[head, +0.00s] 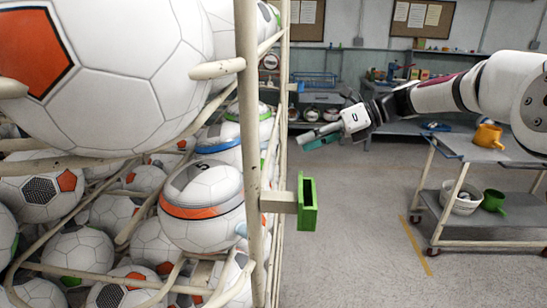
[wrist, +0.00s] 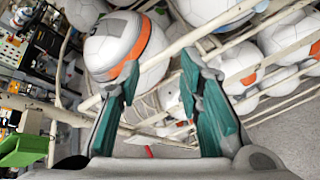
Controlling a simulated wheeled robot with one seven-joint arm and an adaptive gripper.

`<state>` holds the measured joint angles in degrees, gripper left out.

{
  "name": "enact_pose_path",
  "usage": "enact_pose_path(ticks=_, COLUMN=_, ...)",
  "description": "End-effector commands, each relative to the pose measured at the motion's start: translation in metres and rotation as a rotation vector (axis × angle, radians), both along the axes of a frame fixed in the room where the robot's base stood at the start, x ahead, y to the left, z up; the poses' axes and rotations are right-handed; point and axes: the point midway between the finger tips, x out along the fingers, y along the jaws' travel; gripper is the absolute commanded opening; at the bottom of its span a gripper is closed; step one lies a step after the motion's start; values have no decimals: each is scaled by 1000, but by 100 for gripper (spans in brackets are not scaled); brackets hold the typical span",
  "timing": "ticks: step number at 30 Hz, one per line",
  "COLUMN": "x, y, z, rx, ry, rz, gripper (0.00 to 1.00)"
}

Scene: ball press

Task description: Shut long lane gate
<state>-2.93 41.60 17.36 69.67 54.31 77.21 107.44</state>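The rack's cream post (head: 249,130) carries a bright green plate (head: 308,205) on a short bar, facing the aisle. A green block also shows at the lower left of the wrist view (wrist: 22,150). I cannot tell for sure which part is the long lane gate, or whether it is open. A white ball with an orange band (head: 200,205) rests behind the post and also shows in the wrist view (wrist: 125,45). My gripper (head: 318,138) is open and empty, above and right of the green plate, apart from it. Its teal fingers (wrist: 160,78) are spread toward the rack.
Cream rack rails hold many balls on the left. The floor between is clear.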

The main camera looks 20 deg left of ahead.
Motion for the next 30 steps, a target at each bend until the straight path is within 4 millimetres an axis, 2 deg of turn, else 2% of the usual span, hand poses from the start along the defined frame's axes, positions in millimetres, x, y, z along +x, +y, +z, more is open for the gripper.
enact_pose_path(ticks=6, x=-13, y=-10, z=-26, rx=145, ry=520, rz=-353, gripper=33)
enact_pose_path(ticks=12, x=-20, y=-23, z=-49, rx=204, ry=838, rz=-572, gripper=33)
enact_pose_path(ticks=16, x=-21, y=-26, z=-56, rx=216, ry=915, rz=-626, gripper=33)
enact_pose_path(ticks=20, x=-20, y=-18, z=-59, rx=218, ry=927, rz=-633, gripper=33)
enact_pose_path(ticks=30, x=-14, y=43, z=-68, rx=216, ry=923, rz=-628, gripper=33)
